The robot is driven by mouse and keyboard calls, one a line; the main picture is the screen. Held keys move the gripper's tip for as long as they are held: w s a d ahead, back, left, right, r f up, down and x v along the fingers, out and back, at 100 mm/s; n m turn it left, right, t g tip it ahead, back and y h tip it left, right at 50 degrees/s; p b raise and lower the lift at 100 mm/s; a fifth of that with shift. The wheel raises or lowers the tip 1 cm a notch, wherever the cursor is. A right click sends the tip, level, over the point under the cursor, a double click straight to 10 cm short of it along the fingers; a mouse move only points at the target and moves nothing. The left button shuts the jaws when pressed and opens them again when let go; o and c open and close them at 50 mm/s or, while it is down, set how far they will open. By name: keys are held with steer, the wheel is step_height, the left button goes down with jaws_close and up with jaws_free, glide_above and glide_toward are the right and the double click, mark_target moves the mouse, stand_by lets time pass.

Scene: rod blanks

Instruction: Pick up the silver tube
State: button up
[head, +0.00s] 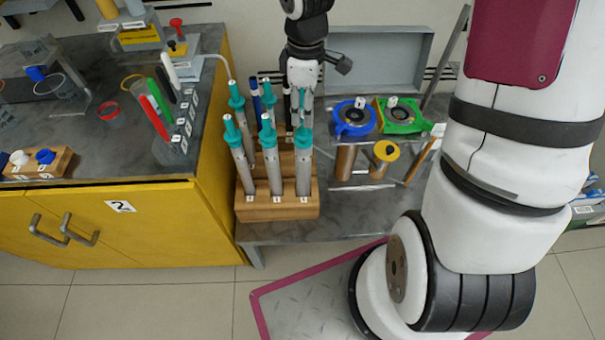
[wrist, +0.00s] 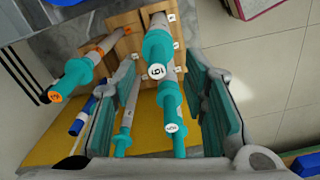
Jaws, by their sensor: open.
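Several silver tubes with teal tops stand upright in a stepped wooden rack (head: 248,212). The front row has a left tube (head: 244,167), a middle tube (head: 273,165) and a right tube (head: 303,172). My gripper (head: 303,105) points down over the right side of the rack, close above the right front tube. In the wrist view my gripper (wrist: 160,70) is open. Teal-topped tubes, one with a numbered white end (wrist: 157,71), show between or just beyond its fingers. None is visibly gripped. The fingers partly hide the rack, and I cannot tell which tube is meant.
A blue tube (head: 256,103) and black ones stand at the rack's back. A grey open case (head: 380,60) stands behind.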

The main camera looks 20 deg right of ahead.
mark_target(303, 134)
steer(key=f+b, duration=0.1)
steer(key=f, duration=0.4)
steer(key=shift+w+f, duration=0.1)
steer(key=shift+w, duration=0.1)
steer(key=shift+c, duration=0.5)
steer(key=shift+a, duration=0.1)
jaws_close()
